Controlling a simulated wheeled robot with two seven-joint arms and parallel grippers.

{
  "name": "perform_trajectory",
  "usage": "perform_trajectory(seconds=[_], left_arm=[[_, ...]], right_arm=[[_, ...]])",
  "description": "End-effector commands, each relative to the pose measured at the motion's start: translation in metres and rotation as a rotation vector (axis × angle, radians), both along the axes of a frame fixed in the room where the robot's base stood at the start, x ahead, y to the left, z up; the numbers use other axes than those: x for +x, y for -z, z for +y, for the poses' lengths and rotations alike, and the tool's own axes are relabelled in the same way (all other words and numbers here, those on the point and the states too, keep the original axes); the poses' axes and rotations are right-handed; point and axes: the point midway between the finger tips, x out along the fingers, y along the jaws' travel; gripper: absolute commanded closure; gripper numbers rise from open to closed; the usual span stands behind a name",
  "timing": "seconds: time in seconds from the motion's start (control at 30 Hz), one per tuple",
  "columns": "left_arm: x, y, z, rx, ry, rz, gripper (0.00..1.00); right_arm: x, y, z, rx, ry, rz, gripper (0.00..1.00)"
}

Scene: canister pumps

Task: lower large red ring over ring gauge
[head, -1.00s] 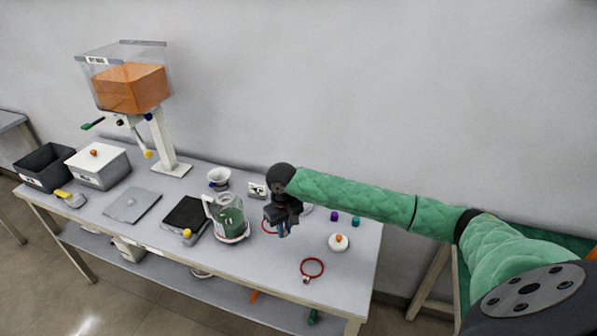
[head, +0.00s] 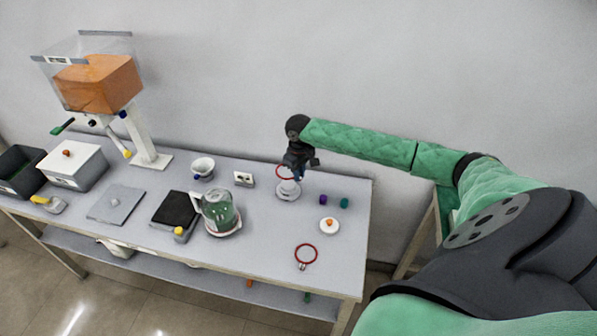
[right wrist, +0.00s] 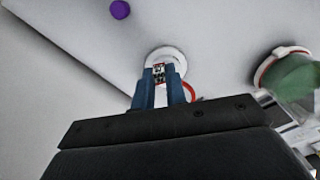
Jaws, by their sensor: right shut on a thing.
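My right gripper (head: 295,175) is shut on a red ring (head: 285,172) by its small tag. The ring is up at the top of the white ring gauge (head: 288,190), near the table's back edge. I cannot tell whether the ring is around the gauge's tip or only above it. In the right wrist view, the blue fingers (right wrist: 159,92) hold the black-and-white tag (right wrist: 158,72), with part of the red ring (right wrist: 190,91) to the right and the round white gauge (right wrist: 165,54) beyond. A second red ring (head: 306,254) lies on the table nearer the front. My left gripper is out of view.
A glass jug (head: 218,212) stands left of the gauge. A purple piece (head: 323,200), a teal piece (head: 344,203) and a white lid with an orange knob (head: 329,226) are to its right. A small labelled block (head: 244,179) and white bowl (head: 203,168) stand at the back.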

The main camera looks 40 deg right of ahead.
Motion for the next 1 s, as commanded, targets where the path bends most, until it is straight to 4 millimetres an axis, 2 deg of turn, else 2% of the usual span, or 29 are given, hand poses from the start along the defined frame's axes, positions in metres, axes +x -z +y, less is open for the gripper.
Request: perform_trajectory(seconds=[0.27, 0.63, 0.8, 1.0], left_arm=[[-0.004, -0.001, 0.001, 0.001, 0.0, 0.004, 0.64], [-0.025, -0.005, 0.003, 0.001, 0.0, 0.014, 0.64], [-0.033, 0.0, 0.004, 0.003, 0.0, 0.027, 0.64], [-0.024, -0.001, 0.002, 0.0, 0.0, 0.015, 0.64]], right_arm=[[0.0, -0.001, 0.0, 0.0, 0.0, 0.0, 1.0], [-0.001, -0.001, 0.0, 0.0, 0.001, -0.001, 1.0], [-0.002, 0.016, 0.001, 0.001, 0.001, 0.001, 1.0], [-0.002, 0.032, 0.0, 0.0, 0.001, 0.0, 1.0]])
